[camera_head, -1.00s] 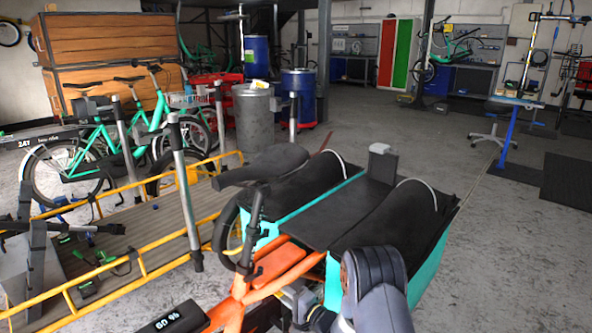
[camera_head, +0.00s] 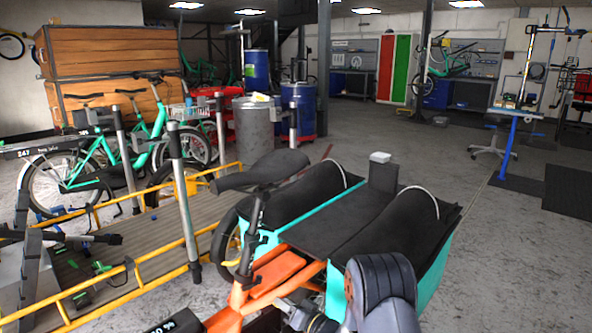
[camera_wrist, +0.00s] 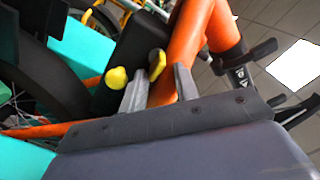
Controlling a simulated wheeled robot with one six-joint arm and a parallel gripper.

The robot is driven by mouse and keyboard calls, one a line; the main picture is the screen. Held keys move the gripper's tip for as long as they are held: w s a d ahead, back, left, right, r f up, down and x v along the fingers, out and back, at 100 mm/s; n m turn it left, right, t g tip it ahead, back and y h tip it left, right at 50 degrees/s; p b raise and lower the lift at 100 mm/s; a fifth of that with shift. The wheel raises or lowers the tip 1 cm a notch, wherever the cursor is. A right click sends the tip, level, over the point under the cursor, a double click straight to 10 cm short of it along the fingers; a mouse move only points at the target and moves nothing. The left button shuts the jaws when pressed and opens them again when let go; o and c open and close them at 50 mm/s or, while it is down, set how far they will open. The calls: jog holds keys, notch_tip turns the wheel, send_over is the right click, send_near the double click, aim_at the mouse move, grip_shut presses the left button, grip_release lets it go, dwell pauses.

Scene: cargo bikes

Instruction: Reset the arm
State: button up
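My gripper (camera_wrist: 160,80) shows in the wrist view as two grey fingers standing apart, with nothing clearly held between them. An orange bike tube (camera_wrist: 188,40) lies behind the fingers. Two yellow-tipped pieces (camera_wrist: 117,77) show beside them; I cannot tell what they belong to. In the head view my arm (camera_head: 383,290) is at the bottom, in front of the cargo bike's turquoise box (camera_head: 435,275). The gripper itself cannot be made out there.
The orange-framed cargo bike (camera_head: 275,275) with black covers fills the near middle. A yellow-railed platform (camera_head: 150,230) stands at left, with turquoise bikes (camera_head: 110,155) behind it. A grey drum (camera_head: 254,125) stands beyond. Open floor (camera_head: 510,245) lies at right.

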jog(key=shift+s+d+r+n+b, duration=0.1)
jog(key=shift+s+d+n+b, duration=0.3)
jog(key=shift+n, duration=0.95)
jog(key=shift+s+d+f+n+b, duration=0.15)
jog(key=shift+s+n, duration=0.3)
jog(key=shift+n, duration=0.85)
jog(key=shift+s+d+r+n+b, duration=0.15)
jog(key=shift+s+d+n+b, duration=0.25)
jog(key=shift+n, duration=0.95)
